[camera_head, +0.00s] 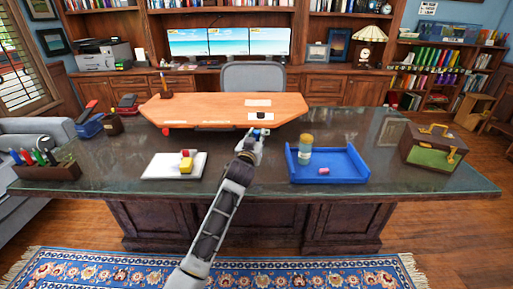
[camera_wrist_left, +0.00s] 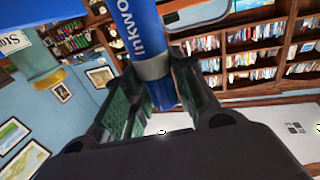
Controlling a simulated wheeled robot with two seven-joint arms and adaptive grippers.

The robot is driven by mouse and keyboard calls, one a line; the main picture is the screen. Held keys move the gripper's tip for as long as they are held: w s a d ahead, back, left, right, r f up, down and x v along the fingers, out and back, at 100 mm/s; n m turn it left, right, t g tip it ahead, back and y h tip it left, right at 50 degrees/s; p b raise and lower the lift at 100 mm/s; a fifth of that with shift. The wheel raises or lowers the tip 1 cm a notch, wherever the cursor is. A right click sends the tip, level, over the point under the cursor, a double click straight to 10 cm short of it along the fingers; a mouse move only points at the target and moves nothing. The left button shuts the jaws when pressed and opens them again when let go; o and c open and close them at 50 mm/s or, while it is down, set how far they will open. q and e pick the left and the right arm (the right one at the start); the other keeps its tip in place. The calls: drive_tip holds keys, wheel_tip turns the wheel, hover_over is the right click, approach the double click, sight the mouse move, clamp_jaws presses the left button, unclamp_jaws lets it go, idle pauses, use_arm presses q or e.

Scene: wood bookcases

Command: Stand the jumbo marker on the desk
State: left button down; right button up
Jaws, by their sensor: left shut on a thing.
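The jumbo marker (camera_wrist_left: 150,45) is blue with a grey band and white lettering. It fills the upper middle of the left wrist view, between the two fingers of my left gripper (camera_wrist_left: 160,100). The gripper is shut on it. In the head view my left gripper (camera_head: 254,140) is over the middle of the dark glossy desk (camera_head: 240,180), just in front of the orange wooden board. Only a small blue bit of the marker shows there, so its tilt and its gap to the desk are unclear. My right gripper is out of view.
A blue tray (camera_head: 352,179) holding a jar (camera_head: 305,150) and a pink piece stands right of my arm. A white slab (camera_head: 160,172) with a yellow block lies left. The orange board (camera_head: 215,108) lies behind. A wooden box (camera_head: 433,148) stands far right, a pen holder (camera_head: 45,172) far left.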

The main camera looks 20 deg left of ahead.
use_arm(q)
drive_tip(key=shift+f, duration=0.55)
drive_tip(key=shift+f+b, duration=0.4)
drive_tip(key=shift+f, duration=1.05)
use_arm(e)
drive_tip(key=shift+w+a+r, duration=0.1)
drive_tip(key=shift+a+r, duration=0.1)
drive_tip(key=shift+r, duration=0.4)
use_arm(q)
drive_tip(key=c, duration=1.2)
unclamp_jaws()
drive_tip(key=shift+o, duration=0.2)
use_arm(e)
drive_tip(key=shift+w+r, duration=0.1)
